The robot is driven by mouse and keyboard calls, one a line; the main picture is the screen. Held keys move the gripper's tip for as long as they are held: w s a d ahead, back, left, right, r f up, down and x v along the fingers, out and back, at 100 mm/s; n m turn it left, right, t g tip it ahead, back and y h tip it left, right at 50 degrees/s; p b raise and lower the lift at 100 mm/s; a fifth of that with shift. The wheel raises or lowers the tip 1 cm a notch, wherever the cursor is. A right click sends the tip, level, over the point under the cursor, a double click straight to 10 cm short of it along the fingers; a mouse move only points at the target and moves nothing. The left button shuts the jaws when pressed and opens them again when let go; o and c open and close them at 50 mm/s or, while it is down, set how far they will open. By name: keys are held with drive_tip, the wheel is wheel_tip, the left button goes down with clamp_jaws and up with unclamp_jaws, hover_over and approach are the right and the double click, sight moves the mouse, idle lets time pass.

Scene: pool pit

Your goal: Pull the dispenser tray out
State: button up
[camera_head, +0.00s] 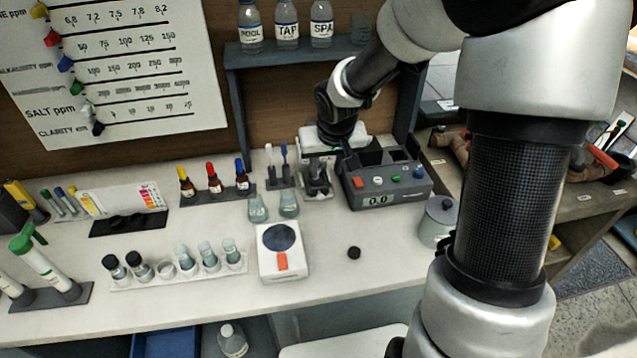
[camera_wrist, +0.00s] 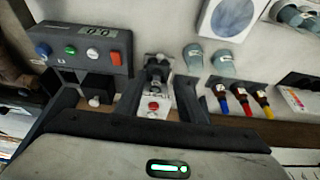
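A small dark device on a light grey base (camera_head: 318,190), which may be the dispenser, stands on the white counter just left of the grey meter. I cannot clearly make out its tray. In the wrist view the device (camera_wrist: 158,70) lies beyond and between my finger tips, with a white part bearing a red button (camera_wrist: 153,106) nearer the camera. My gripper (camera_wrist: 160,98) has its two dark fingers apart, with nothing visibly held. In the head view my gripper (camera_head: 333,145) is above and behind the device, partly hidden by my own arm; contact cannot be told.
The grey meter (camera_head: 385,183) with coloured buttons stands close on the right. A brush stand (camera_head: 280,181) and dropper bottles (camera_head: 214,182) are to the left. Two beakers (camera_head: 273,207) and a white scale (camera_head: 283,254) stand in front. A shelf (camera_head: 300,54) with bottles is behind.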

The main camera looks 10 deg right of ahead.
sight(320, 195)
drive_tip(key=b+x, duration=0.2)
drive_tip(key=x, duration=1.3)
drive_tip(key=shift+f, duration=0.35)
clamp_jaws()
